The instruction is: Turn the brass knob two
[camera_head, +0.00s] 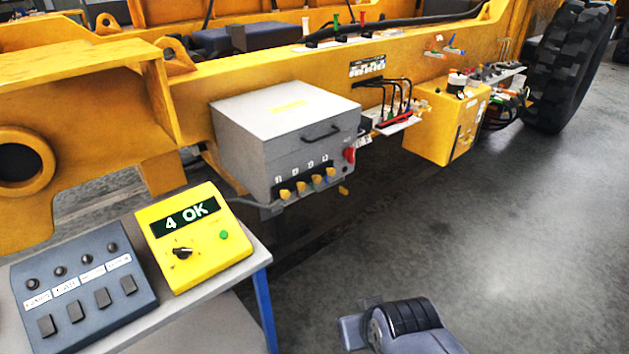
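A grey metal box (285,140) is mounted on the side of the yellow machine frame. Several brass knobs sit in a row along its lower front edge. Counting from the left, the second brass knob (302,188) is between its neighbours. Small white labels stand above the knobs, too small to read surely. A grey and black part of my arm (400,325) shows at the bottom edge, below and right of the box and well apart from the knobs. No fingertips can be made out there, and nothing is seen held.
A red switch (349,155) sits right of the knobs, and a black handle (321,133) is above them. At the left, a bench (215,325) bears a yellow tester (195,240) reading "4 OK" and a dark button panel (80,290). The floor right of the box is clear.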

